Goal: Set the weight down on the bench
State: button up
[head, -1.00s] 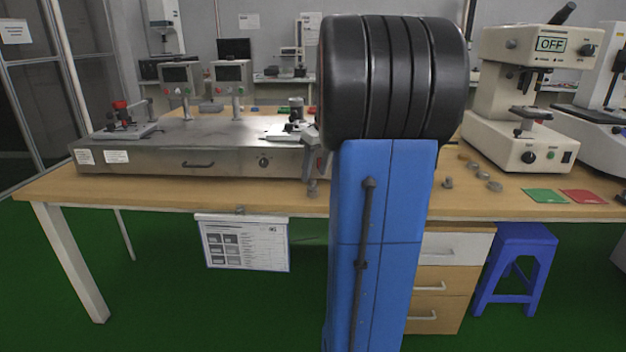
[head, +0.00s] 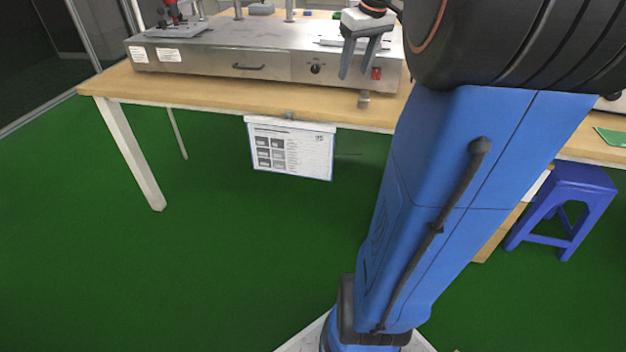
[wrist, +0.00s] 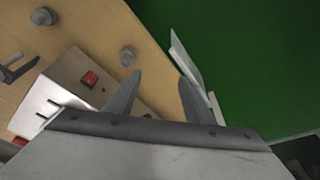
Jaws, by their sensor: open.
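A small grey metal weight (head: 364,98) stands on the wooden bench (head: 225,92) near its front edge, in front of the steel machine. In the wrist view a knobbed weight (wrist: 127,55), which looks like the same one, stands on the bench beyond my fingertips, apart from them. My gripper (head: 356,75) is open and empty, with its fingers pointing down in front of the machine, above and slightly left of the weight. In the wrist view my gripper (wrist: 160,82) has a clear gap between its fingers.
The steel machine (head: 215,68) with a red switch (wrist: 90,79) is close to my gripper. Another metal piece (wrist: 44,16) stands farther along the bench. A printed card (head: 290,150) hangs from the front edge. A blue stool (head: 575,190) is at right. My arm hides the bench's right part.

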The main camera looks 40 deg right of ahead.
jog(key=s+a+f, duration=0.5)
jog(key=s+a, duration=0.1)
jog(key=a, duration=0.3)
jog(key=s+a+f+t, duration=0.1)
jog(key=s+a+f, duration=0.4)
jog(key=a, duration=0.4)
jog(key=s+a+f, duration=0.5)
jog(key=s+a, duration=0.1)
jog(key=a, duration=0.3)
jog(key=shift+s+a+n+t, duration=0.3)
jog(key=shift+s+a+n, duration=0.05)
jog(key=shift+n, duration=0.05)
